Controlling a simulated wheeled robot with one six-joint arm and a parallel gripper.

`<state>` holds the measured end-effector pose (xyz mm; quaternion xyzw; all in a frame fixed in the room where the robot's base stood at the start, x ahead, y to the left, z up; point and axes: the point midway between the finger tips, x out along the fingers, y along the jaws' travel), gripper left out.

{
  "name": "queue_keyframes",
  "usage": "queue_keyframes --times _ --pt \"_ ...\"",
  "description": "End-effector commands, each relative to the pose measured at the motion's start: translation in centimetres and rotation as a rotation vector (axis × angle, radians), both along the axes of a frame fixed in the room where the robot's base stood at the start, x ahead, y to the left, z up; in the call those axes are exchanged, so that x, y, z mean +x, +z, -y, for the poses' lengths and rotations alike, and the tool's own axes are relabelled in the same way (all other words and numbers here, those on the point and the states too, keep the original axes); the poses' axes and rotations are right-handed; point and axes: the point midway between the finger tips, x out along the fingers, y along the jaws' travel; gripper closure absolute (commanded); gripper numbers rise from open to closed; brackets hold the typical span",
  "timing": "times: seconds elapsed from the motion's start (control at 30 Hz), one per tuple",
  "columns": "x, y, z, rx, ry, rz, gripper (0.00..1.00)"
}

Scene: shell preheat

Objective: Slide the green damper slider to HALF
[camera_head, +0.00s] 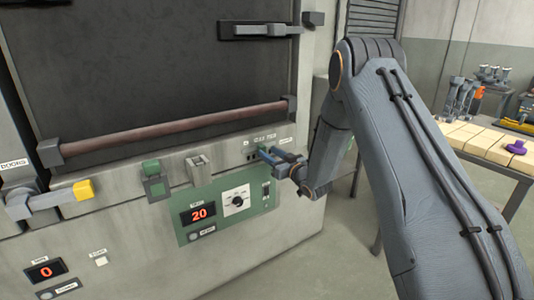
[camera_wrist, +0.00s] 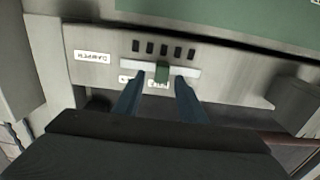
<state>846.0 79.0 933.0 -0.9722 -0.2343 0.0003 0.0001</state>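The green damper slider (camera_wrist: 162,72) sits near the middle of a pale horizontal track (camera_wrist: 190,70) in the wrist view, which shows the panel upside down. A small white label (camera_wrist: 158,85) lies just beside the slider; its lettering is too blurred to read surely. Another label at the track's left is partly hidden by a finger. A DAMPER label (camera_wrist: 92,57) is farther left. My gripper (camera_wrist: 158,82) is open, with one blue finger on each side of the slider and visible gaps between. In the head view my gripper (camera_head: 272,157) is at the panel and mostly hides the slider.
Dark slots (camera_wrist: 163,49) line the panel beside the track. In the head view, a green control panel (camera_head: 225,212) showing 20 lies below left, and a door bar (camera_head: 180,128) runs above. A table (camera_head: 480,140) stands at the right.

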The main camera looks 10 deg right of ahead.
Motion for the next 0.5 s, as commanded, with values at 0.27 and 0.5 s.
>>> queue_keyframes --times 0.27,0.5 --pt "-3.3 0.0 1.9 0.000 -0.001 0.000 0.62" --pt "-3.9 0.0 2.1 0.000 0.000 0.001 0.62"
